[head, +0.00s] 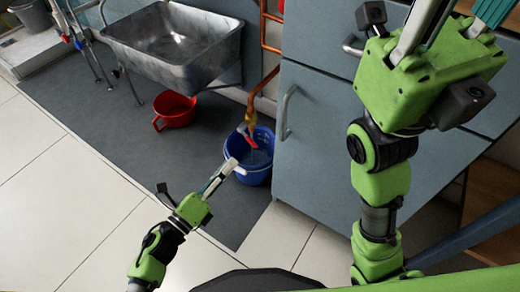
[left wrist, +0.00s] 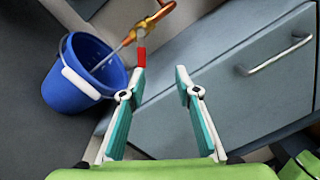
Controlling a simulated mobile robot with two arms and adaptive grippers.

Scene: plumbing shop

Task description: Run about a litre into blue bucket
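The blue bucket (head: 262,174) stands on the floor under a copper tap (head: 251,106), beside the grey cabinet. It also shows in the left wrist view (left wrist: 68,92), with its white handle grip on the near side. The tap's red lever (left wrist: 141,57) points toward my left gripper (left wrist: 157,82). A thin pale streak, which looks like water, runs from the spout into the bucket. My left gripper is open and empty, its one finger close to the lever's end; contact is unclear. My right gripper (head: 455,22) is raised at upper right, fingers apart, tips out of frame.
A red bucket (head: 175,112) stands on the dark mat (head: 100,100) below a metal sink (head: 175,45). The grey cabinet (head: 322,130) with bar handles is close on the right of the blue bucket. Pale floor tiles (head: 60,185) in front are clear.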

